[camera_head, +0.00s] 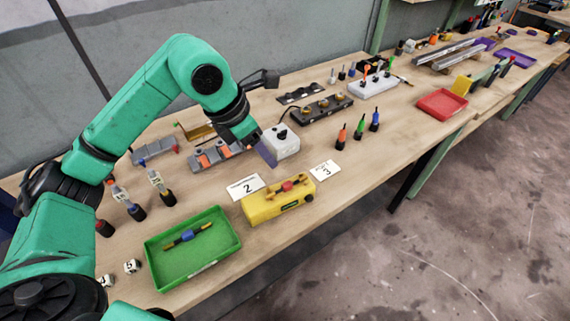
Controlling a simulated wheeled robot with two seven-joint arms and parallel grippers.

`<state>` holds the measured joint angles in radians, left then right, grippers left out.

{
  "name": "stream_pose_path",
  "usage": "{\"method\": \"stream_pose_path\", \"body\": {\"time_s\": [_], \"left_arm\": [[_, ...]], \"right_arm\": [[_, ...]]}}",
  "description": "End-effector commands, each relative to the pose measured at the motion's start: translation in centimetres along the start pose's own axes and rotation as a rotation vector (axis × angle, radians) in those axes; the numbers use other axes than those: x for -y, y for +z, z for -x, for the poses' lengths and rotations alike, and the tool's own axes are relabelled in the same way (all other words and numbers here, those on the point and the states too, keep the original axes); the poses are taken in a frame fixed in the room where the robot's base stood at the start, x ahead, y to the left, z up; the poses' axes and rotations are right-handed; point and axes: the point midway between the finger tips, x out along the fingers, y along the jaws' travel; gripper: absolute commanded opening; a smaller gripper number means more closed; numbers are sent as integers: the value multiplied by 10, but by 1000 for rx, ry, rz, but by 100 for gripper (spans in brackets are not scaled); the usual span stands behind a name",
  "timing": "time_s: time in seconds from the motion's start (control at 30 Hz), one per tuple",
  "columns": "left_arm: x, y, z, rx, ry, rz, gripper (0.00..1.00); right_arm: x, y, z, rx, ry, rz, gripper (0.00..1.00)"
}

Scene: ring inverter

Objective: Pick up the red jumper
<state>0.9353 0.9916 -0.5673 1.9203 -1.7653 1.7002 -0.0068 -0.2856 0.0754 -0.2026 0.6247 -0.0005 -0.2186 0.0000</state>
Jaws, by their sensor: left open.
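The red jumper (289,185), a short red piece with dark ends, lies on top of the yellow block (262,208) near the front edge of the bench. A similar blue jumper (187,236) lies in the green tray (168,279) to the left. My left gripper (266,152) is open, above and behind the yellow block, in front of a white box with a black knob (287,146). It is apart from the red jumper, and I see nothing between its fingers. My right gripper is not in view.
Cards marked 2 (245,187) and 3 (325,170) lie beside the yellow block. Red, green and blue upright pieces (359,128) stand to the right. A red tray (441,104) is farther along.

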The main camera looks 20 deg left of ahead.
Motion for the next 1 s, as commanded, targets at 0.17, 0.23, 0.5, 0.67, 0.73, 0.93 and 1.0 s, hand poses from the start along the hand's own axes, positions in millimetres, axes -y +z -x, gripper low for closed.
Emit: {"method": "stream_pose_path", "body": {"time_s": [0.17, 0.23, 0.5, 0.67, 0.73, 0.93, 1.0], "left_arm": [[2, 0, -38, -6, -8, 1, 57], [2, 1, -56, -6, -9, 1, 57], [3, 4, -98, -3, -9, 2, 57], [4, 8, -130, -1, -9, 3, 57], [4, 7, -138, 0, -8, 1, 57], [3, 6, -142, 1, -5, 0, 57], [3, 6, -141, 1, -5, 0, 31]], "right_arm": [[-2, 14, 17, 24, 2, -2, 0], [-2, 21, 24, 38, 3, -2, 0], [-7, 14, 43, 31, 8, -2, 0], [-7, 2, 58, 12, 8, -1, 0], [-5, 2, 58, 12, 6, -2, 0], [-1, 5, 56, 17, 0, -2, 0], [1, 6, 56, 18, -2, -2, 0]]}}
